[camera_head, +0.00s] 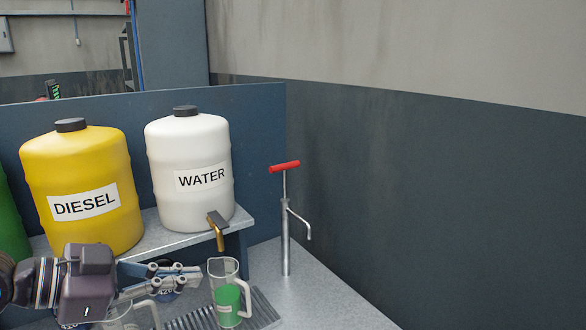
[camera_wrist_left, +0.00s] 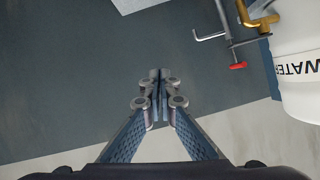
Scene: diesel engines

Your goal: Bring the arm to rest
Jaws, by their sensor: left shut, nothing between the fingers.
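My left gripper (camera_head: 190,274) comes in from the left in the head view, in front of the shelf and near the jugs. It is shut and empty. In the left wrist view its fingers (camera_wrist_left: 159,80) meet at the tips with nothing between them. My right gripper is in neither view.
A yellow DIESEL tank (camera_head: 82,178) and a white WATER tank (camera_head: 189,165) stand on a shelf (camera_head: 155,222). A jug with green liquid (camera_head: 227,300) stands on a grate, right of the gripper. A red-handled pump (camera_head: 285,225) stands behind. Bench at right is clear.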

